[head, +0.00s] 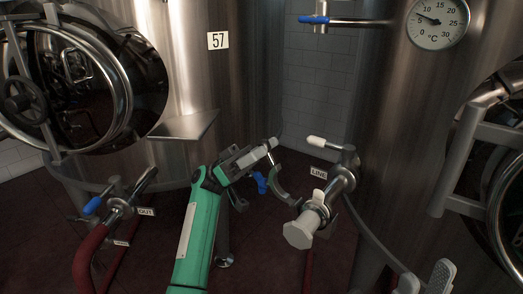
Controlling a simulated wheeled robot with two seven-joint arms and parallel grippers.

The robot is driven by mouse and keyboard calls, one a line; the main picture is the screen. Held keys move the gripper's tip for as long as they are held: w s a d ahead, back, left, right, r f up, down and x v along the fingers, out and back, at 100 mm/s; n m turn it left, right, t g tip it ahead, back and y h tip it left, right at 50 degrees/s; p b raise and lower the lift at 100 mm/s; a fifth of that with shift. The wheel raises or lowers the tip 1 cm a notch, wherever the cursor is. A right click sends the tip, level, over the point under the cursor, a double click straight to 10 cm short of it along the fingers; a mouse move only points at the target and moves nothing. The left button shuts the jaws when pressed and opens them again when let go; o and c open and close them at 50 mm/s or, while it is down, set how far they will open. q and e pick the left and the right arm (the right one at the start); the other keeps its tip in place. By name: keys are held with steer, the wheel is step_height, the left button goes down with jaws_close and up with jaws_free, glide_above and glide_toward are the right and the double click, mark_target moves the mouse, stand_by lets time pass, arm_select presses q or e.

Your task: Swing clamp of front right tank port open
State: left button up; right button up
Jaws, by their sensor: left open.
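The front right tank port (343,182) sticks out from the right tank beside a "LINE" label and ends in a pale faceted cap (298,235). A clamp (318,212) sits around the joint behind the cap, with a small white tab on top. A grey curved clamp half (282,186) stands out to the left of the port, swung away from it. My left gripper (257,178) is open, just left of this curved piece; I cannot tell whether they touch. At the bottom right edge, a pale padded fingertip (441,275) looks like part of my right gripper, mostly cut off.
A white-handled valve (316,141) sits above the port. A blue handle (260,183) shows behind my left gripper. Tank 57 (190,70) has a round hatch and an "OUT" valve (118,206) with a red hose. Dark floor lies between the tanks.

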arm_select(q)
steer(key=v, duration=1.3)
steer(key=shift+a+f, duration=0.25)
steer(key=shift+w, duration=0.15)
